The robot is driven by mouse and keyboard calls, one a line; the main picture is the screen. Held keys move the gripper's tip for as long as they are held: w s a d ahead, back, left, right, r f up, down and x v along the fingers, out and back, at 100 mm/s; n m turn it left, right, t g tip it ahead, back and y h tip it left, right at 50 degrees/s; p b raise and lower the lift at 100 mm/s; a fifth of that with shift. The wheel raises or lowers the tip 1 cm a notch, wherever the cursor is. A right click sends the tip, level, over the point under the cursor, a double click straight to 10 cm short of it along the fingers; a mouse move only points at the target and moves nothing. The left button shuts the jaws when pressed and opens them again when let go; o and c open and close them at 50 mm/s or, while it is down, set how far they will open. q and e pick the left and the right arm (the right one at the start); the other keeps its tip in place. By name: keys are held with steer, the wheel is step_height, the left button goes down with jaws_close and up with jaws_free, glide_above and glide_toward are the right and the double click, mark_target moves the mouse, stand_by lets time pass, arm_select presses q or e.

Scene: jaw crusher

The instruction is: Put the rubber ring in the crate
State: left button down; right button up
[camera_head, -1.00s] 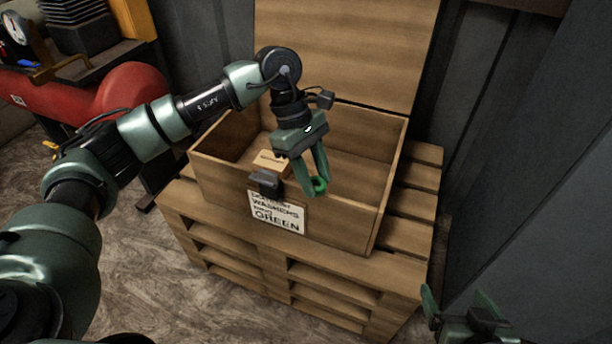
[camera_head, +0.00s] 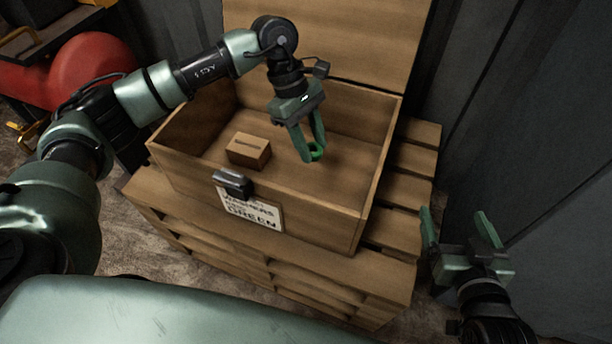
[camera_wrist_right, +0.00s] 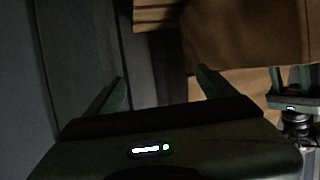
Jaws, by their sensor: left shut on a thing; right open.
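I cannot tell exactly how high the ring is above the crate floor. The crate's lid stands raised at the back, and a label on its front includes the word GREEN. My right gripper (camera_head: 460,222) is open and empty, right of the crate; its spread fingers also show in the right wrist view (camera_wrist_right: 160,85).
A small cardboard box (camera_head: 249,151) lies inside the crate, left of my left gripper. The crate stands on stacked wooden pallets (camera_head: 399,236). A dark metal wall (camera_head: 540,130) closes off the right side. A red rounded machine part (camera_head: 90,68) is at the upper left.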

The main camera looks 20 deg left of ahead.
arm_select(q)
steer(key=b, duration=0.1)
glide_above(315, 194)
steer(key=a, duration=0.1)
step_height(315, 194, down, 8)
steer(key=f, duration=0.1)
steer(key=f+b, duration=0.1)
steer(key=f, duration=0.1)
steer(key=shift+w+a, duration=0.2)
step_height(315, 194, down, 4)
steer(key=shift+r+b, duration=0.25)
steer(key=shift+b, duration=0.3)
steer(key=shift+f, duration=0.3)
arm_select(e)
step_height(315, 194, up, 16)
steer(key=a+t+y, duration=0.2)
steer(key=t+y, duration=0.1)
steer(key=t, duration=0.6)
steer(key=shift+s+f+t, duration=0.15)
steer(key=shift+s+t, duration=0.05)
steer(key=shift+t, duration=0.1)
arm_select(q)
steer(key=shift+f, duration=0.1)
arm_select(e)
steer(key=shift+s+r, duration=0.15)
steer(key=shift+r, duration=0.05)
